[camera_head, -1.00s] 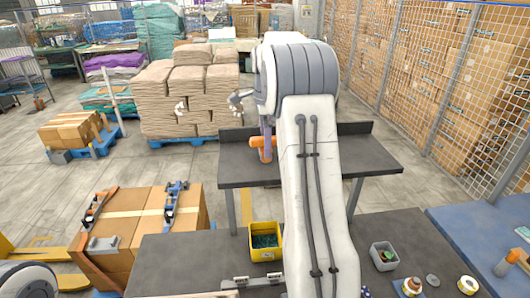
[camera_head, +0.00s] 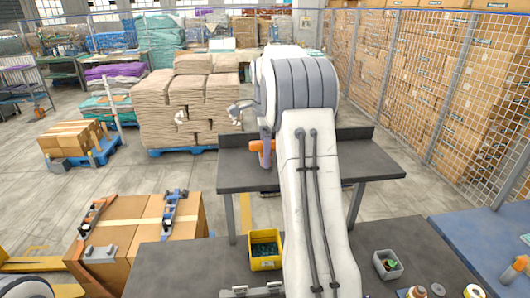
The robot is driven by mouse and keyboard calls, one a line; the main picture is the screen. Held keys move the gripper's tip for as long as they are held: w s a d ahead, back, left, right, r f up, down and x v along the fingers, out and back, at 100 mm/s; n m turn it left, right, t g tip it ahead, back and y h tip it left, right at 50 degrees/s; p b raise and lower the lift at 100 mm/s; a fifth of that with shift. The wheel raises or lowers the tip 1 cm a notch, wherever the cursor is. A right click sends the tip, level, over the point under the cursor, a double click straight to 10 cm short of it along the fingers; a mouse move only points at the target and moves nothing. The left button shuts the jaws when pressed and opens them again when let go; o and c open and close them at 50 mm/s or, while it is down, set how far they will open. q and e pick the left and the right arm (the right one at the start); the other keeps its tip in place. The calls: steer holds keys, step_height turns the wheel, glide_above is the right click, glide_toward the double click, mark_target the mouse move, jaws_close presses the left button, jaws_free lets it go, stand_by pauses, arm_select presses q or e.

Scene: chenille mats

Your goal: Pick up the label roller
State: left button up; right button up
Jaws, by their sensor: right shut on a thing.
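My right arm reaches away up the middle of the view, and its thick white links hide much of what lies behind them. My right gripper (camera_head: 267,138) shows only in part, small and beside the arm's left edge, above the far dark table. It is shut on an orange thing (camera_head: 258,146), which seems to be the label roller; its far side and the grip itself are partly hidden. I cannot tell whether it touches the table. My left gripper is not in view.
The far dark table (camera_head: 237,176) has bare room left of my arm. On the near dark table (camera_head: 185,262) are a yellow bin (camera_head: 266,264) and a grey bin (camera_head: 387,265). Strapped boxes (camera_head: 125,232) stand left. Stacked sacks (camera_head: 178,92) stand beyond; a mesh fence (camera_head: 440,90) runs along the right.

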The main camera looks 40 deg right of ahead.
steer(key=shift+r+p, duration=0.6)
steer(key=shift+r, duration=0.1)
step_height(320, 180, up, 3)
steer(key=p, duration=0.3)
steer(key=shift+r, duration=0.15)
steer(key=s+d+r, duration=0.6)
steer(key=s+d, duration=0.1)
steer(key=s, duration=0.2)
steer(key=shift+d, duration=0.3)
steer(key=shift+r, duration=0.1)
